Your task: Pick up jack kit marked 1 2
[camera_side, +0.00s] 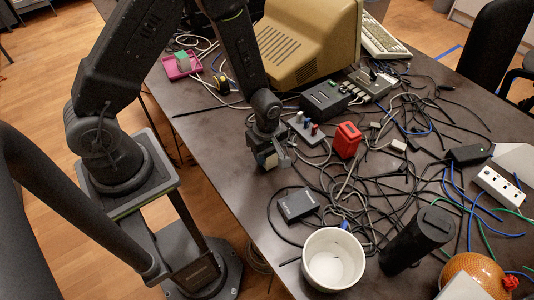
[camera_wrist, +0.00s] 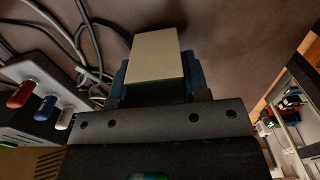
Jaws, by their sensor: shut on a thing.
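My gripper (camera_side: 274,154) is low over the near part of the dark table, left of a grey panel with coloured knobs. It is shut on a small pale beige block, which shows between the jaws in the side view. In the wrist view, the block's plain pale face (camera_wrist: 154,56) sits between dark blue finger pads. No 1 2 marking is readable on the visible face. I cannot tell whether the block touches the table or hangs just above it.
The knobbed panel (camera_side: 308,130) is close on the right. The table (camera_side: 222,150) is clear left of my gripper.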

